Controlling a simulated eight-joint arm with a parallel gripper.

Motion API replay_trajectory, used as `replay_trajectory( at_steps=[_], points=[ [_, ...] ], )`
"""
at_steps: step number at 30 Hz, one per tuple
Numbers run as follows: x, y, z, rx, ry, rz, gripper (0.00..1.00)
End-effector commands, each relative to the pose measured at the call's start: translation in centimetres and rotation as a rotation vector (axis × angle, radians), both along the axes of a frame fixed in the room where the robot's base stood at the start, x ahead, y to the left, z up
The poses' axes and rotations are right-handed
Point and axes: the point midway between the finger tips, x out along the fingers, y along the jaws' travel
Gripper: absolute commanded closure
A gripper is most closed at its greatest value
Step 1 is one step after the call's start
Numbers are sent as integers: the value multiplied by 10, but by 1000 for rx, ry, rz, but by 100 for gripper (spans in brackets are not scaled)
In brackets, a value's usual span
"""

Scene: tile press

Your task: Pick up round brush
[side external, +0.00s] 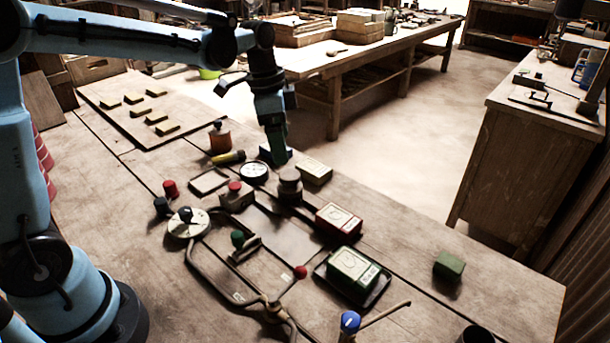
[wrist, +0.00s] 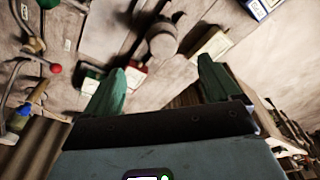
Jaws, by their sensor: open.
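A round brown wooden piece with a narrower top, which looks like the round brush (side external: 289,187), stands upright on the workbench. It also shows in the wrist view (wrist: 162,42), above the middle, beyond the fingertips. My gripper (side external: 277,148) points down behind and slightly left of it in the side view, apart from it. In the wrist view the two green fingers (wrist: 160,78) are spread wide with nothing between them. The brush's underside is hidden.
A cream box (side external: 314,172) stands close beside the brush, and a red box (side external: 338,219) stands in front. The bench's right front is mostly clear.

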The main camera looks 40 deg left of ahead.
Motion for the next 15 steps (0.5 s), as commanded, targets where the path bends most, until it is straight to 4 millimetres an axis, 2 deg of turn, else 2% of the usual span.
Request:
replay_trajectory(
  at_steps=[5, 15],
  points=[
    [3, -1, -16, 0, 5, -10, 10],
    [8, -6, -63, -1, 3, -9, 10]
  ],
)
